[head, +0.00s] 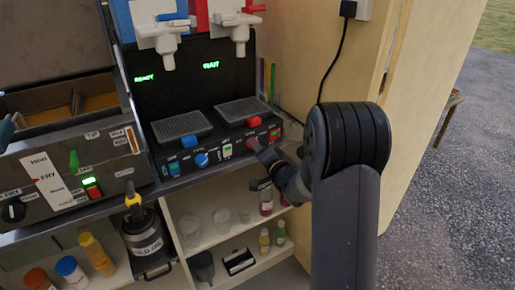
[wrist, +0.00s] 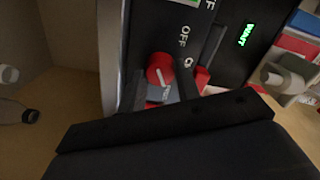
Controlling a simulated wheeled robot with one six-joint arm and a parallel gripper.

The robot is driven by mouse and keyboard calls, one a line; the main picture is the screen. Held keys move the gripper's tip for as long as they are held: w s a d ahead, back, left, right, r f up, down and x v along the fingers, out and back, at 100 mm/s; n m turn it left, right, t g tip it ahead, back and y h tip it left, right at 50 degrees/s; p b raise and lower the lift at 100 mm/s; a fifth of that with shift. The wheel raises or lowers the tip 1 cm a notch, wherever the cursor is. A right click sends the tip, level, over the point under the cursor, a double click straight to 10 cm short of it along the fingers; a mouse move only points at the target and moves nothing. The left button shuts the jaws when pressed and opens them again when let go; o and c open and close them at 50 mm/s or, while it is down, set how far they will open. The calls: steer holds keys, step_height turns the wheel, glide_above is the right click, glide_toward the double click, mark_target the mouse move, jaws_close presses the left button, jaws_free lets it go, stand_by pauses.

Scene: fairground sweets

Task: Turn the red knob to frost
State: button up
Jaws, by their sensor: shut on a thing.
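The red knob (head: 251,143) is on the front panel of the black two-station machine, at its right side. In the wrist view the red knob (wrist: 160,68) shows a pale pointer line, with the word OFF printed nearby. Its other labels are partly hidden or too small to read, so I cannot tell its exact setting. My gripper (head: 258,147) reaches the panel from the right. In the wrist view my gripper (wrist: 163,88) has a dark finger on each side of the knob and is shut on it.
A blue knob (head: 201,159) sits left on the same panel. A red lever (head: 254,122) is just above the red knob. The green display (head: 211,65) reads WAIT. A fryer unit (head: 70,182) stands left; shelves with bottles and cups lie below. A wooden wall is right.

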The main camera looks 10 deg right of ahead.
steer(key=o, duration=1)
steer(key=shift+c, duration=0.2)
steer(key=v, duration=1)
steer(key=shift+s, duration=0.4)
steer(key=shift+d, duration=0.1)
steer(key=x, duration=1)
steer(key=shift+w, duration=0.4)
